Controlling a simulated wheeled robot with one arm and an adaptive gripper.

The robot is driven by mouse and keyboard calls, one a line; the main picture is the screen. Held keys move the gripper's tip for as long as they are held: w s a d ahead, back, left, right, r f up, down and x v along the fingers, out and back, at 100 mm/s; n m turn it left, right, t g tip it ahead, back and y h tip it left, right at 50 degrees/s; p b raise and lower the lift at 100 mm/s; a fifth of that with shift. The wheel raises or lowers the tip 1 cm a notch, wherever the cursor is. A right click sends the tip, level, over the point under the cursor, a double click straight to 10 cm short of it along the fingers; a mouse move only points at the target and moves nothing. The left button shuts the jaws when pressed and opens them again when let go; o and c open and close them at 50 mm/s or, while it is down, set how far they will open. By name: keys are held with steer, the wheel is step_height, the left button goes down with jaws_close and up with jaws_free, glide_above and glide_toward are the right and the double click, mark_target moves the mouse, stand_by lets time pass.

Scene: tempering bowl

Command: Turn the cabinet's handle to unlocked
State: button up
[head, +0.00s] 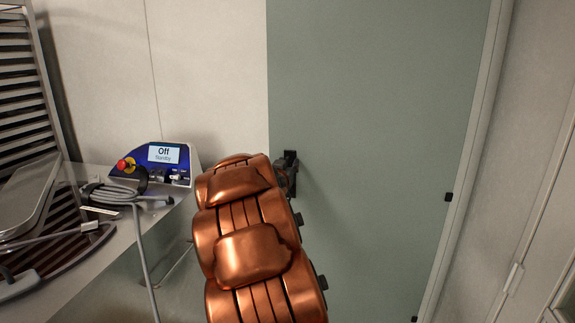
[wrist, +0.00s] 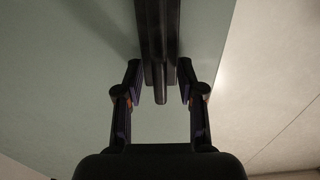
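The cabinet's grey-green door (head: 385,95) fills the middle and right of the head view. It also shows in the wrist view (wrist: 55,75). Its dark handle (wrist: 159,40) comes down from the top of the wrist view and ends between my fingertips. In the head view only a small dark part of the handle (head: 292,158) shows; my arm hides the rest. My gripper (wrist: 160,80) is open, with one finger on each side of the handle's end and a narrow gap on both sides. I cannot tell the lock's state.
A blue control box (head: 161,158) with a screen reading "Off" and a red button stands on the counter at left. Coiled grey cable (head: 108,194) lies beside it. A slatted rack (head: 28,85) stands at far left. The door face right of the handle is clear.

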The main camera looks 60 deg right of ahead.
jaws_close()
stand_by(0.7)
